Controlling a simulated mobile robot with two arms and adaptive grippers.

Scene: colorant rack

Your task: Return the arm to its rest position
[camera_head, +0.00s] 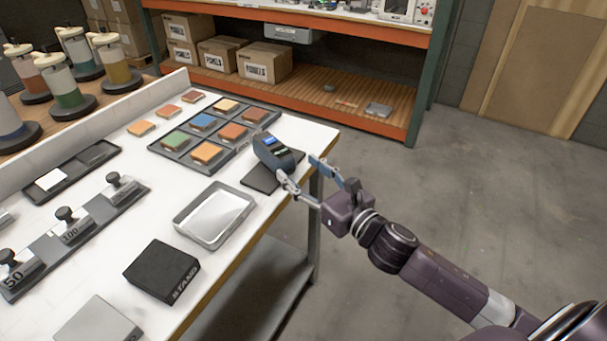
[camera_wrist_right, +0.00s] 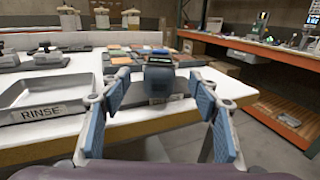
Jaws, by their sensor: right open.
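My right arm comes in from the lower right in the head view. Its gripper (camera_head: 301,178) is open at the table's right edge, with its fingers spread beside a dark handheld device (camera_head: 274,150) with a lit screen. The device rests on a dark pad (camera_head: 262,180). In the wrist view the open fingers (camera_wrist_right: 160,108) have blue pads, and the device (camera_wrist_right: 160,80) shows between and beyond them. Nothing is seen held in the fingers. My left gripper is not in view.
The white table (camera_head: 232,258) holds a rinse tray (camera_head: 214,215), a black stand block (camera_head: 162,272), a weight rack (camera_head: 80,232) and a tray of colored tiles (camera_head: 165,150). Colorant dispensers (camera_head: 66,90) stand at the left. A shelf (camera_head: 340,98) is behind. Floor at right is clear.

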